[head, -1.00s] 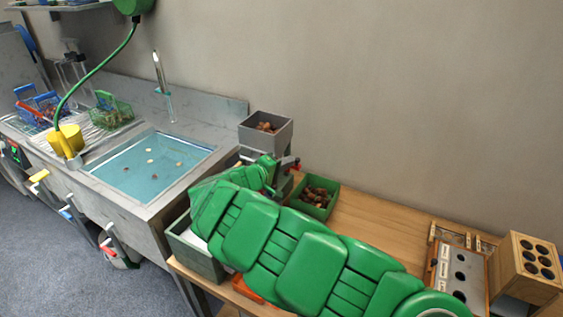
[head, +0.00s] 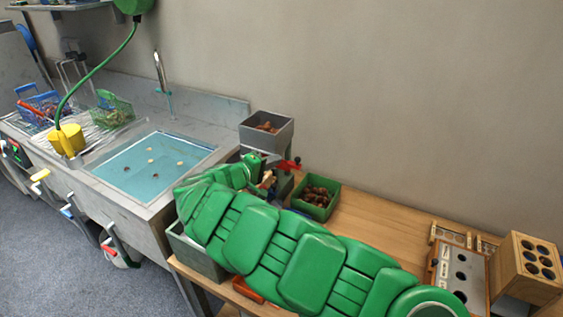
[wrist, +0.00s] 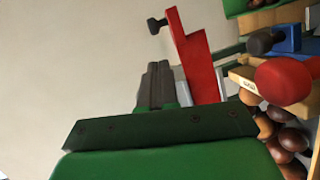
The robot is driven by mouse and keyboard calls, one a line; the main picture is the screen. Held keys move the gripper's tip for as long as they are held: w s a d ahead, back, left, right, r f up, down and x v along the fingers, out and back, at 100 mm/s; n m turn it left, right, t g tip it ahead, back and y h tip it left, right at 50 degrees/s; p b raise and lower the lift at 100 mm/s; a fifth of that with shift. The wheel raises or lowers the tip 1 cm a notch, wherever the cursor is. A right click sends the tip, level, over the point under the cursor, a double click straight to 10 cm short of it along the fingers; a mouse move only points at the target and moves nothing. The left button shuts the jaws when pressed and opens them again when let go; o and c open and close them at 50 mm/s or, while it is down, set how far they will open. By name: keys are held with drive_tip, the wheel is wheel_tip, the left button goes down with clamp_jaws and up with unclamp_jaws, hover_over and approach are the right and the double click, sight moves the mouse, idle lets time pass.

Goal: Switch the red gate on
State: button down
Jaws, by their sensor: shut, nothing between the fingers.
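A red upright plate with a stepped edge, which looks like the red gate (wrist: 198,62), stands just beyond my fingers in the wrist view. A small black knob (wrist: 157,25) sticks out to the left near its top. In the head view the red part (head: 289,164) shows on the stand below the grey hopper (head: 266,132). My gripper (wrist: 158,84) is shut and empty, its fingertips close to the left of the red plate. I cannot tell whether they touch it. In the head view my arm partly hides the stand and my gripper (head: 268,180).
A blue part (wrist: 287,40) with a black knob and a round red knob (wrist: 283,80) sit right of the plate. Chestnuts (wrist: 290,138) lie below. A green bin (head: 318,197) of chestnuts stands beside the stand. The sink (head: 152,163) is at left.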

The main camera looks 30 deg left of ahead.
drive_tip(key=v, duration=0.9)
idle(0.3)
